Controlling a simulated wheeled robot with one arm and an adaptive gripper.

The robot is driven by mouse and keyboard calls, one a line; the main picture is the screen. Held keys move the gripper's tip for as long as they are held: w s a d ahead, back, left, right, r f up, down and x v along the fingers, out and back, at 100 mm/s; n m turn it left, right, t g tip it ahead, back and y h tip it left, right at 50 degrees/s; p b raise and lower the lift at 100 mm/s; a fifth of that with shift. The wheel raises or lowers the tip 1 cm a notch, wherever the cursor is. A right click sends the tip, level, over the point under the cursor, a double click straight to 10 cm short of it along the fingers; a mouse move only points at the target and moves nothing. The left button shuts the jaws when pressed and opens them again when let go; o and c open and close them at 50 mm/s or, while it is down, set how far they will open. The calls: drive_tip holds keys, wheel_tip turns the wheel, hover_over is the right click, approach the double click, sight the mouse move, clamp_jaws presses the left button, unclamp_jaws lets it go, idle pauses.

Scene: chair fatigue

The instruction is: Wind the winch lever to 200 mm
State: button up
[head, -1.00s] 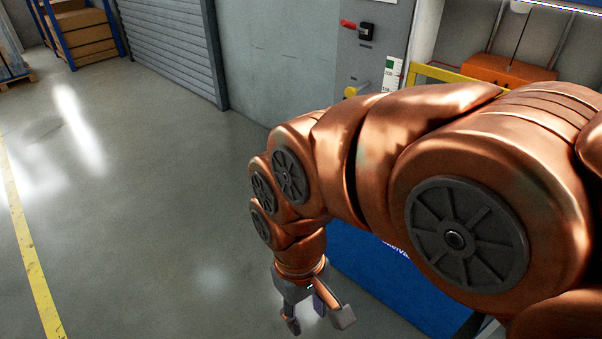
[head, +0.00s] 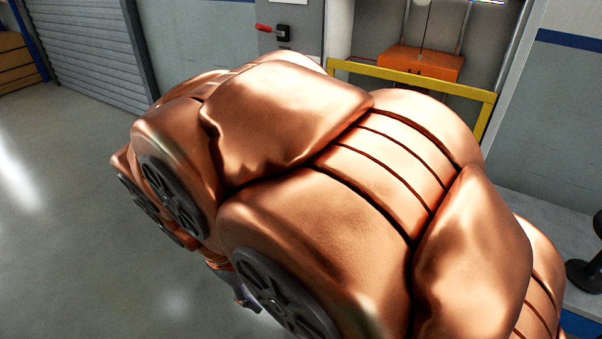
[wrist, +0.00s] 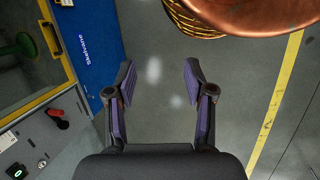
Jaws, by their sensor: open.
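A red-handled lever (head: 264,28) sticks out to the left of a black box on the grey cabinet at the back in the head view. A red and black handle (wrist: 57,118) also shows at lower left in the wrist view; I cannot tell if either is the winch lever. My gripper (wrist: 158,78) is open and empty, its two purple-padded fingers wide apart over bare floor. It is well apart from the handle. In the head view my arm hides most of the gripper and the lower cabinet. No 200 mm scale can be read.
A yellow frame (head: 410,80) stands before a bay with an orange block (head: 420,64). A blue panel (wrist: 92,40) lies left of my fingers. A black object (head: 583,272) stands on a grey surface at right. Open floor (head: 50,250) is at left.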

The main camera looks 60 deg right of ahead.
drive_tip(key=w+d+r+n+g+h+b, duration=0.15)
drive_tip(key=w+d+h, duration=0.35)
drive_tip(key=d, duration=1.1)
drive_tip(key=w+d+n+g+h+b, duration=0.25)
drive_tip(key=d+h, duration=0.35)
drive_tip(key=d, duration=0.9)
drive_tip(key=w+d+f+n+t+h+b, duration=0.1)
drive_tip(key=w+d+f+n+t+h, duration=0.1)
drive_tip(key=w+d+f+n+t, duration=0.45)
drive_tip(key=w+d+f+n+t+h+b, duration=0.15)
drive_tip(key=w+d+f+n, duration=0.25)
drive_tip(key=w+f+n, duration=0.7)
drive_tip(key=shift+s+d+f+m+g+h+p, duration=0.15)
drive_tip(key=shift+d+m, duration=0.25)
drive_tip(key=shift+d, duration=0.95)
drive_tip(key=shift+s+d+f+m+g+h+p, duration=0.15)
drive_tip(key=shift+s+d+f+m+p, duration=0.15)
drive_tip(key=shift+d, duration=1)
drive_tip(key=shift+s+d+f+m+h+p, duration=0.15)
drive_tip(key=shift+d+m, duration=0.3)
drive_tip(key=shift+d, duration=0.9)
drive_tip(key=shift+w, duration=0.1)
drive_tip(key=shift+c, duration=0.2)
clamp_jaws()
